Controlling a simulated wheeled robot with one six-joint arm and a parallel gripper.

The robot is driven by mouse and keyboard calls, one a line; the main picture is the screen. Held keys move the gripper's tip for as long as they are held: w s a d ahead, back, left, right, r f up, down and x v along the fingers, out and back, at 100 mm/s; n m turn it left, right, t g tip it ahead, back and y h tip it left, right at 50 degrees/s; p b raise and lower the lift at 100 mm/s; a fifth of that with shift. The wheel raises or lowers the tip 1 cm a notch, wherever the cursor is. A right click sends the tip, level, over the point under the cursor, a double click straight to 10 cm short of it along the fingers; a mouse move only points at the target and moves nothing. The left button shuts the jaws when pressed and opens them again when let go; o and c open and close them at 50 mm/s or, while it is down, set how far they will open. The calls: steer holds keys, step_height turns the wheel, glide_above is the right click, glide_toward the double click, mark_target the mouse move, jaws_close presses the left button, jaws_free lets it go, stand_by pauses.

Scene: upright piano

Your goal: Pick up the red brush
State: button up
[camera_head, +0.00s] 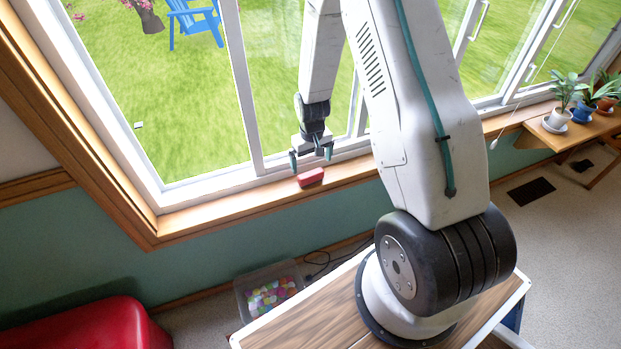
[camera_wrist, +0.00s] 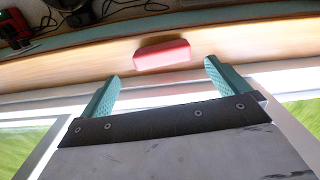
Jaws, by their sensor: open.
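The red brush (camera_head: 311,177) lies on the wooden window sill, close to the sill's room-side edge. In the wrist view the red brush (camera_wrist: 162,55) lies beyond the fingertips, roughly centred between them, and looks like a plain red block. My gripper (camera_head: 311,157) is open and empty, with its teal fingers just above and behind the brush on the window side. In the wrist view the gripper (camera_wrist: 160,72) shows its two fingers wide apart, not touching the brush.
The window frame (camera_head: 215,185) stands right behind the sill (camera_head: 220,212). Potted plants (camera_head: 563,95) stand on a wooden shelf at the right. A clear bin of coloured balls (camera_head: 268,291) and a red seat (camera_head: 90,328) are below. The sill left of the brush is clear.

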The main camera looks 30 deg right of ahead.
mark_target(311, 173)
step_height(311, 173, down, 7)
steer(key=shift+w+a, duration=0.1)
steer(key=c, duration=0.9)
